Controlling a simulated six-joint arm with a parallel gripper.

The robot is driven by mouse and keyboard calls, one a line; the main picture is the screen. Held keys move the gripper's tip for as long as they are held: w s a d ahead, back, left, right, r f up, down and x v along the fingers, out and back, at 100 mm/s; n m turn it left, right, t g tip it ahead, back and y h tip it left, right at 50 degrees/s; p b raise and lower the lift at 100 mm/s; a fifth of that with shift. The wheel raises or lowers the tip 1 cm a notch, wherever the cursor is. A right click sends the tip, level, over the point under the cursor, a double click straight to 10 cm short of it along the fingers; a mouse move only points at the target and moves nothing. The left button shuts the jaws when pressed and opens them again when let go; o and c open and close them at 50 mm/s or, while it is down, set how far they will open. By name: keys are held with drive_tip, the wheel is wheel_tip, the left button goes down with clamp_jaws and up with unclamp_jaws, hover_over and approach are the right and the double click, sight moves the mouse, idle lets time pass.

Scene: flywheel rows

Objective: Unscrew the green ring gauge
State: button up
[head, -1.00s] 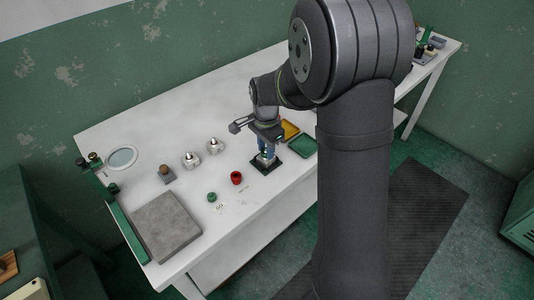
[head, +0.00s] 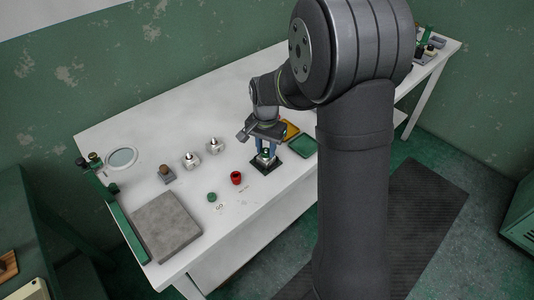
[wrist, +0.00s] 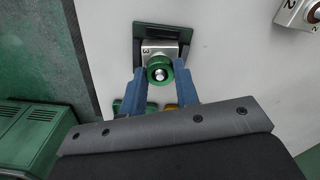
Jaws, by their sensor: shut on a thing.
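The green ring gauge (wrist: 159,70) sits around the stud of a metal block marked 3 (wrist: 178,49), which stands in a dark square fixture (wrist: 150,29) in the wrist view. My gripper (wrist: 160,80) is shut on the ring, with one blue finger on each side. In the head view my gripper (head: 266,150) points down over the fixture (head: 267,168), and its fingers partly hide the block and ring. Whether the ring has risen along the thread cannot be told.
A red ring-like piece (head: 236,178) and a small green piece (head: 212,197) stand left of the fixture. Two more metal blocks (head: 191,160) (head: 214,146) stand farther back. Yellow (head: 290,129) and green (head: 303,146) trays lie to the right. A grey plate (head: 166,226) lies at far left.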

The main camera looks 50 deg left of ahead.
drive_tip(key=n, duration=0.5)
idle(0.3)
drive_tip(key=n, duration=0.5)
idle(0.4)
drive_tip(key=n, duration=0.5)
drive_tip(key=shift+r, duration=0.1)
drive_tip(key=n, duration=0.5)
idle(0.4)
